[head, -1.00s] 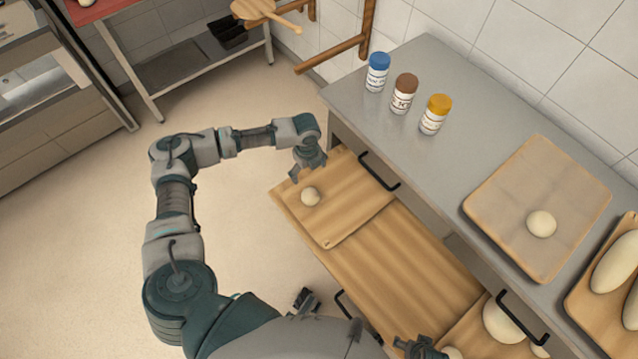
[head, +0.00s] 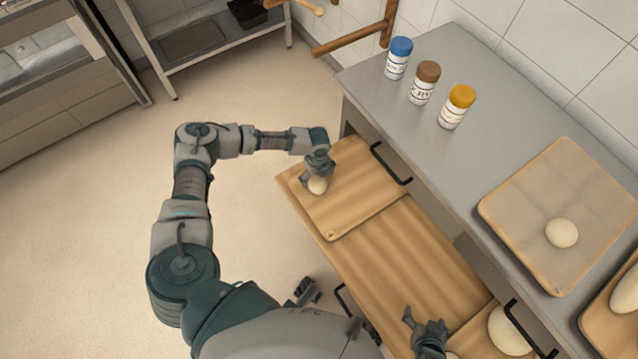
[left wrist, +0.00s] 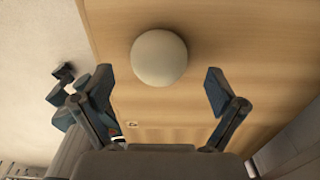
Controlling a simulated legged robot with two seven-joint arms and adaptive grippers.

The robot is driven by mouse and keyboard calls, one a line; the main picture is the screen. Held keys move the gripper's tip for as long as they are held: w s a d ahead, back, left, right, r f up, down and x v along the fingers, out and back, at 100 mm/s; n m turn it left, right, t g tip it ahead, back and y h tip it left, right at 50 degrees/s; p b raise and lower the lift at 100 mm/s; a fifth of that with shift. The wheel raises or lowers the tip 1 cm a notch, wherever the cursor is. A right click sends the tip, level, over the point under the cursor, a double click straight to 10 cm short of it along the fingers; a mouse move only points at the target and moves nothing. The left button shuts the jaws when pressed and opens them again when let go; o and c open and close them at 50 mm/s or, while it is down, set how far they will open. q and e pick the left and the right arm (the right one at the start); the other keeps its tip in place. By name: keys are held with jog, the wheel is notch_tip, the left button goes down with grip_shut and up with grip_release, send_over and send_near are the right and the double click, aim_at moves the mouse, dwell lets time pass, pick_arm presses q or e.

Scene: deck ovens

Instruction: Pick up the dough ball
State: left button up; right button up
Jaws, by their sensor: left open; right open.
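A small pale dough ball (head: 317,185) lies on a wooden board (head: 350,205) in the open drawer below the counter. My left gripper (head: 314,178) is just over it in the head view, pointing down and partly covering it. In the left wrist view the dough ball (left wrist: 159,57) is ahead of the open fingers of my left gripper (left wrist: 160,90), roughly centred between them and not gripped. My right gripper (head: 424,322) is open and empty over the drawer's near part. Another dough ball (head: 562,233) sits on a board on the counter.
The grey counter (head: 450,150) holds several things, among them jars with blue (head: 398,58), brown (head: 424,83) and yellow (head: 457,107) lids. A larger dough piece (head: 507,330) lies at the drawer's right end. Black handles (head: 391,165) stick out from the counter front. The floor at left is clear.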

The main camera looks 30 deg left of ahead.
aim_at(317, 179)
pick_arm(q)
notch_tip(317, 179, down, 4)
jog(key=shift+w+a+r+b, duration=0.1)
jog(key=shift+a+b, duration=0.05)
jog(key=shift+b, duration=0.35)
jog(key=shift+a, duration=0.15)
jog(key=c, duration=1.1)
pick_arm(e)
jog(key=w+t, duration=0.1)
jog(key=w+a+r, duration=0.1)
jog(key=w+t, duration=0.1)
jog(key=w, duration=0.1)
jog(key=shift+a+r+t+y, duration=0.25)
jog(key=shift+r+t+y, duration=0.05)
